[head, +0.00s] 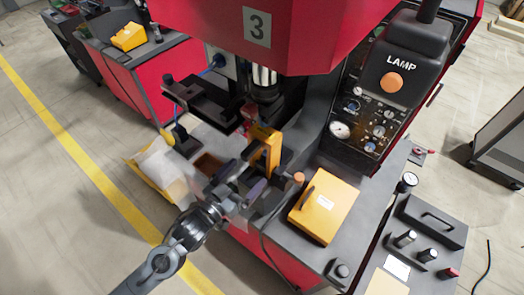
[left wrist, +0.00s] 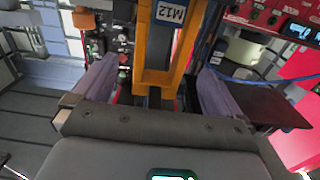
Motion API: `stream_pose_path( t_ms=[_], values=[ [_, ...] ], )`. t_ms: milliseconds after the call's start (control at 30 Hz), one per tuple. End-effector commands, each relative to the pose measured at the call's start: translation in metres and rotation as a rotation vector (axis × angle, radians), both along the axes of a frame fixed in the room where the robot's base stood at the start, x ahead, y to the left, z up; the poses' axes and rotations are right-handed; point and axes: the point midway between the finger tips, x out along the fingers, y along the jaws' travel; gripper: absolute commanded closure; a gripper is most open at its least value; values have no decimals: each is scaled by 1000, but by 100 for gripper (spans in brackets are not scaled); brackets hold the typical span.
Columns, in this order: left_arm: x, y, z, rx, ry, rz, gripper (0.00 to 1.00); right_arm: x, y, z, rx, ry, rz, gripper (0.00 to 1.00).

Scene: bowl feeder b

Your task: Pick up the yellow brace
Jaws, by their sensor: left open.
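The yellow brace (head: 270,150) stands upright on the machine's dark work area below the red housing. In the left wrist view the brace (left wrist: 154,45) is a yellow-orange frame with a white "M12" label, in the middle of the picture. My left gripper (head: 252,174) is open close in front of the brace. In the left wrist view its two fingers (left wrist: 160,90) are spread to the left and right of the brace, with gaps on both sides. The lower end of the brace is partly hidden by the gripper body. My right gripper is not in view.
The red housing marked "3" (head: 245,30) overhangs the work area. A yellow box (head: 323,207) sits right of the brace, with an orange knob (head: 299,178) nearby. A control panel (head: 368,112) stands at the right. A yellow bin (head: 155,168) holding white material is at the left.

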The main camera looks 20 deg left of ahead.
Motion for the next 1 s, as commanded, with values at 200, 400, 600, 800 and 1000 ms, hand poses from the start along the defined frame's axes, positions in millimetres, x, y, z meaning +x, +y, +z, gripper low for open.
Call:
stream_pose_path(
  t_ms=[200, 400, 600, 800, 1000],
  values=[
    [28, -8, 2, -1, 0, 1, 0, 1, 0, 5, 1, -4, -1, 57],
    [39, -11, 1, 0, 2, 0, 0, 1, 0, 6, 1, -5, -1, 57],
    [57, -14, 5, -1, -1, 1, 0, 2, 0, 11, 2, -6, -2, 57],
    [81, -19, 4, -1, 0, 0, 0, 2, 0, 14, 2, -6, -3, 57],
    [89, -22, 3, -1, 1, 0, 0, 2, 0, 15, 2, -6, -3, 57]
  ],
)
